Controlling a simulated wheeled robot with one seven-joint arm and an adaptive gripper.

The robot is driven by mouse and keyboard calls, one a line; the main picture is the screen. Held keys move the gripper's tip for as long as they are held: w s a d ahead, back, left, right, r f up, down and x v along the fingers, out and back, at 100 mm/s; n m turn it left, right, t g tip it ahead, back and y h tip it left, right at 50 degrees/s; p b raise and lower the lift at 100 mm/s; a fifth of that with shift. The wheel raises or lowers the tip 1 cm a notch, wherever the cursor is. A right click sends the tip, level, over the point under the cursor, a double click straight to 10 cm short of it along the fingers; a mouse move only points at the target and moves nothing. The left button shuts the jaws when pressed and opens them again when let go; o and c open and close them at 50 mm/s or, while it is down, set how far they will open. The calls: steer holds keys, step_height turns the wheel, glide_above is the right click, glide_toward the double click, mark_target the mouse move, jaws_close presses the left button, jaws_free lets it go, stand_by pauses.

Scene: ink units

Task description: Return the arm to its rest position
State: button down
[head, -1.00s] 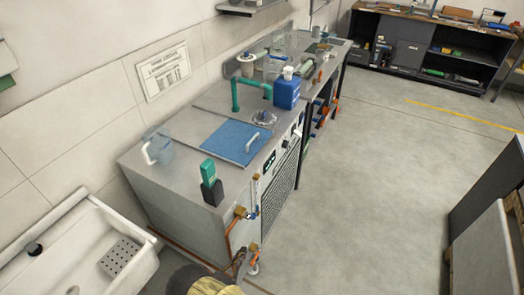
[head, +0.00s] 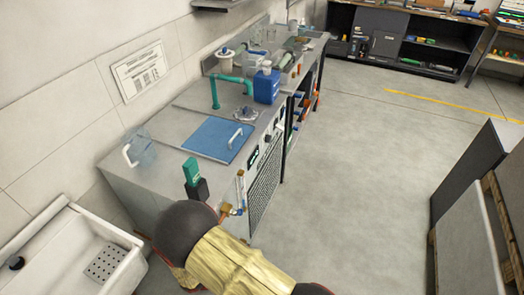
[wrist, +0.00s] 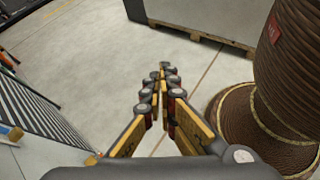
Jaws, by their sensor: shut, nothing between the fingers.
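My gripper (wrist: 160,105) shows in the wrist view with its two fingers brought together and nothing between them. It points out over bare grey floor. In the head view my arm, with a dark joint and a yellowish link, rises from the bottom edge in front of the counter (head: 150,195). The gripper itself is not visible in the head view.
On the counter are a clear jug (head: 142,152), a green item in a dark holder (head: 195,180), a blue lid (head: 210,138) and a blue canister (head: 266,86). A white sink (head: 70,255) is at left. In the wrist view, a large brown ribbed cylinder (wrist: 290,70) stands close at right. Open floor (head: 350,180) lies right of the counter.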

steer(key=s+d+r+m+y, duration=0.2)
steer(key=d+r+m+y, duration=0.2)
steer(key=r, duration=1)
steer(key=s+d+r+m+t+y, duration=0.1)
steer(key=s+d+r+m+y, duration=0.2)
steer(key=d+r+m, duration=0.4)
steer(key=s+d+r+m+t+y, duration=0.1)
steer(key=s+d+r+m+y, duration=0.2)
steer(key=r, duration=1.8)
steer(key=d+m+y, duration=0.1)
steer(key=d+m, duration=0.2)
steer(key=m, duration=0.3)
steer(key=shift+d+r+y, duration=0.25)
steer(key=shift+r+y, duration=0.1)
steer(key=shift+y, duration=0.05)
